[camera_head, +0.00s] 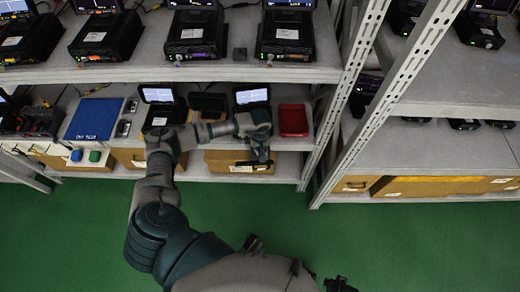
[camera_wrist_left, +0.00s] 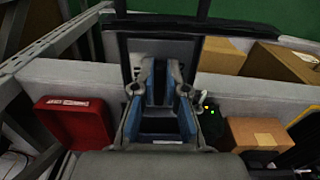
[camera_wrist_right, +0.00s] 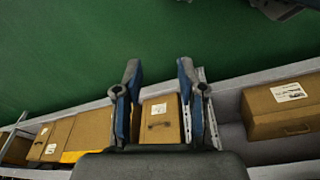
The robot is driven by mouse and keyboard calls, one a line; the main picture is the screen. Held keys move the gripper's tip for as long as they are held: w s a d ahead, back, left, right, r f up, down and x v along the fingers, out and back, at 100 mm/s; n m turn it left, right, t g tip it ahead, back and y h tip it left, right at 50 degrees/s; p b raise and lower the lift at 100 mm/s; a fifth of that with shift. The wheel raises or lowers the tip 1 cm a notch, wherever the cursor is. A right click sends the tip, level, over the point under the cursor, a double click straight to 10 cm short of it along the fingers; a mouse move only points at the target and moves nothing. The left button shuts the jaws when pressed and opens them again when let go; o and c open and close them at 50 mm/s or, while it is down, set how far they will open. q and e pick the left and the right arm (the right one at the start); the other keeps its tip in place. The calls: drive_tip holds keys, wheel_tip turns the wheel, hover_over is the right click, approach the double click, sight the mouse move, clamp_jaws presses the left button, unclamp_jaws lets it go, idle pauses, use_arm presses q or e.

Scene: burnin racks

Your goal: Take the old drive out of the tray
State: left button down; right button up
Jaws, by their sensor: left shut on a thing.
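My left gripper (camera_head: 258,155) is at the front edge of the lower shelf. In the left wrist view the left gripper (camera_wrist_left: 162,68) has its blue fingers close together at a dark-framed thing (camera_wrist_left: 160,28) with a grey panel inside. It looks like the drive tray, gripped by the fingers. I cannot tell the old drive apart from it, as the fingers hide part of it. My right gripper (camera_wrist_right: 158,68) is open and empty, above the green floor in front of the low cardboard boxes.
A red bin (camera_head: 293,120) stands on the shelf, right of the left gripper. A small unit with a lit screen (camera_head: 251,96) is behind that gripper. A blue mat (camera_head: 94,119) lies further left. A perforated rack post (camera_head: 366,88) rises on the right. Cardboard boxes (camera_wrist_right: 160,118) line the bottom shelf.

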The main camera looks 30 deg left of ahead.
drive_tip(key=shift+w+a, duration=0.1)
drive_tip(key=shift+w, duration=0.2)
use_arm(q)
drive_tip(key=shift+a+r, duration=0.1)
drive_tip(key=shift+r, duration=0.35)
wheel_tip(320, 180, up, 2)
drive_tip(key=shift+r, duration=0.15)
drive_tip(key=s+d+r+p, duration=0.1)
drive_tip(key=s+d+r, duration=0.1)
drive_tip(key=s+d, duration=0.2)
drive_tip(key=s+d+r+p, duration=0.1)
drive_tip(key=s+d+r, duration=0.2)
drive_tip(key=s, duration=0.6)
drive_tip(key=shift+s+d+r+p, duration=0.15)
drive_tip(key=shift+s+d+p, duration=0.2)
drive_tip(key=shift+d, duration=0.35)
use_arm(e)
drive_tip(key=shift+s+f, duration=0.15)
drive_tip(key=shift+f, duration=0.15)
